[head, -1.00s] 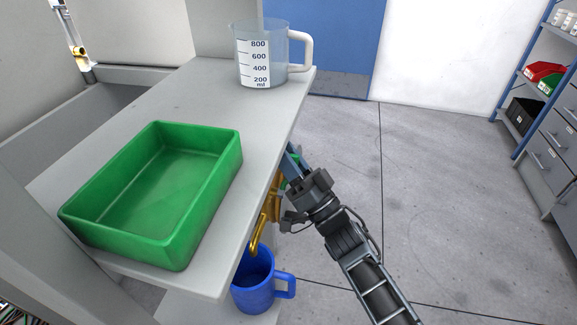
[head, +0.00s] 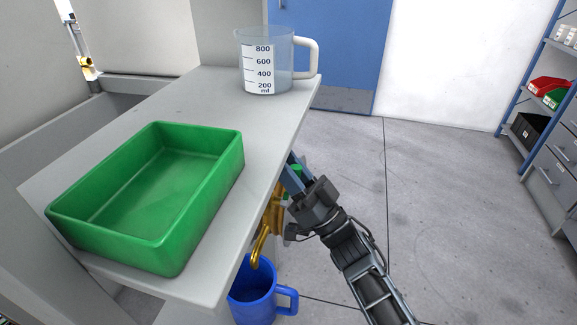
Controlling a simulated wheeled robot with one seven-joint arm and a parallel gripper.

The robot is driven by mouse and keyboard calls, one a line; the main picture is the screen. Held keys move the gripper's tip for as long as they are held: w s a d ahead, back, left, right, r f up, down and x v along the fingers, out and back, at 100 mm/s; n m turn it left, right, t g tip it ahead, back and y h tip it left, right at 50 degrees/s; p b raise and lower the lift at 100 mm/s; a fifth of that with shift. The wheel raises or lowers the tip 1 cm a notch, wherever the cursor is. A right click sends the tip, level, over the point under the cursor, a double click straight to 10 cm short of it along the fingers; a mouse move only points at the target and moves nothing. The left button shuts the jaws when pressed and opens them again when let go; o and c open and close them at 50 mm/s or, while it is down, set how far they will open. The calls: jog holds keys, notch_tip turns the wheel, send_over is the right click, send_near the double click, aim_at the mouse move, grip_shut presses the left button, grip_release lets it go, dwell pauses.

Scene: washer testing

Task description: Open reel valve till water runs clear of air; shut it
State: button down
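A brass tap (head: 269,222) shows below the right edge of the grey worktop, its spout pointing down over a blue mug (head: 255,291). A bit of green (head: 297,168), which looks like the valve's handle, shows at the fingers of my gripper (head: 292,172). My gripper reaches in from the lower right to the tap's upper end. The worktop edge hides part of the fingers and the tap body, so I cannot tell whether the fingers are closed on the green part. No water stream is visible at the spout.
An empty green tray (head: 62,232) and a clear measuring jug (head: 278,60) stand on the grey worktop (head: 213,95). The worktop's right edge runs close beside my gripper. Open floor (head: 450,180) lies to the right, with a blue shelf rack (head: 533,95) beyond.

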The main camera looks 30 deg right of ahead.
jog(key=c, duration=0.9)
grip_release()
jog(key=shift+c, duration=0.2)
jog(key=shift+f, duration=0.1)
jog(key=v, duration=0.7)
jog(key=shift+s+f+b, duration=0.25)
jog(key=shift+s+b, duration=0.05)
jog(key=shift+b, duration=0.1)
jog(key=shift+d, duration=0.1)
